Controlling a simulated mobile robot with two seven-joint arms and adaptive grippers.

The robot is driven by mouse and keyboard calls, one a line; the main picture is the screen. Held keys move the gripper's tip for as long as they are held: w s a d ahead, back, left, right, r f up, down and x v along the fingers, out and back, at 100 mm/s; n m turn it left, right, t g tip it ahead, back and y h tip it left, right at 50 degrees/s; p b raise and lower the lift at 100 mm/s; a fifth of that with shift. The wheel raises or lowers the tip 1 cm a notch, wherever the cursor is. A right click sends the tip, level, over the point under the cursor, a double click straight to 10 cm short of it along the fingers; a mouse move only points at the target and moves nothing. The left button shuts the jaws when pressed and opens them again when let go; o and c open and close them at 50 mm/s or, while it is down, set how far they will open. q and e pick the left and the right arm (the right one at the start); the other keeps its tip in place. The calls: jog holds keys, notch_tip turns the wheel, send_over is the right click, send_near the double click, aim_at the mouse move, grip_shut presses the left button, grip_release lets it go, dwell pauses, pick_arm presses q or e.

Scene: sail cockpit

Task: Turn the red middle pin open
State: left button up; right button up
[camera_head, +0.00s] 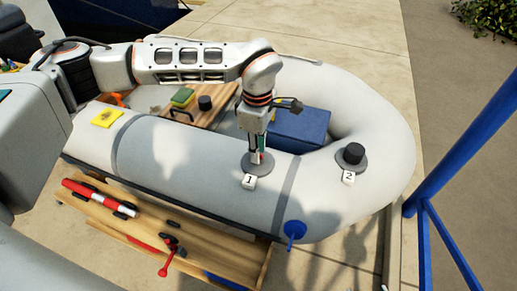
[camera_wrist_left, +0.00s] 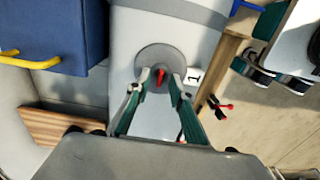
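The red middle pin (camera_wrist_left: 160,75) sits in the centre of a round grey valve (camera_wrist_left: 152,55) on the inflatable boat's tube, beside a white label 1 (camera_wrist_left: 193,76). In the head view only a bit of the red pin (camera_head: 262,157) shows beside my left gripper (camera_head: 257,160), which points down over the valve and hides most of it. In the left wrist view the left gripper's two fingers (camera_wrist_left: 157,86) are apart, with the pin seen between and just beyond their tips. I cannot tell whether a finger touches it. My right gripper is not in view.
A second valve with a black cap (camera_head: 353,153) is at the right, near label 2 (camera_head: 348,177). A blue box (camera_head: 300,128) stands in the boat behind my left gripper. A wooden bench (camera_head: 215,252) with a red-and-white pump (camera_head: 98,197) is in front. A blue post rises at right.

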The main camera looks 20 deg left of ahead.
pick_arm(q)
jog(key=shift+f, duration=0.15)
grip_shut()
